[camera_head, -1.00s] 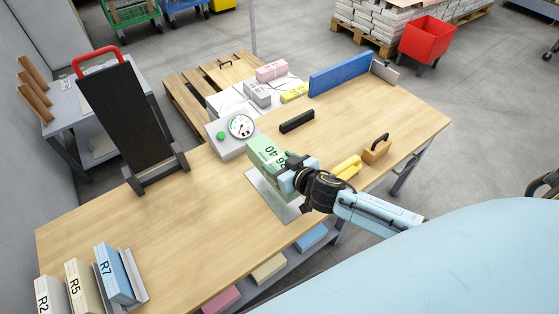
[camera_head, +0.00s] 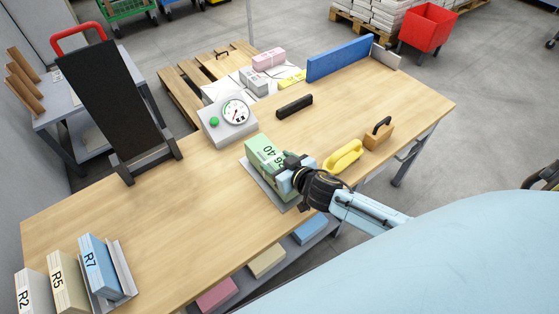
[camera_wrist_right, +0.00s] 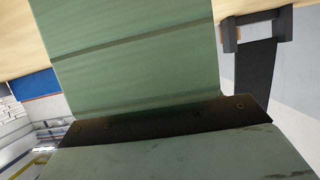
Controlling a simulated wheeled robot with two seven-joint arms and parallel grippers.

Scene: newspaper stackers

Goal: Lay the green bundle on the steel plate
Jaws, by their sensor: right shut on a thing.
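The green bundle (camera_head: 263,152), marked with dark digits ending in 40, is at the steel plate (camera_head: 257,178) on the wooden table. It covers much of the plate, whose bare edge shows along its left and lower sides. Whether it touches the plate or hangs just above cannot be told. My right gripper (camera_head: 288,175) is shut on the bundle's near right end. In the right wrist view, the green bundle (camera_wrist_right: 130,50) fills the middle, with a dark strip across it. My left gripper is not in view.
A dial scale (camera_head: 228,119) stands behind the bundle. A black bar (camera_head: 294,106), a yellow handled tool (camera_head: 343,155) and a wooden block with a handle (camera_head: 378,134) lie nearby. A black upright board (camera_head: 108,98) stands left. The table's left middle is clear.

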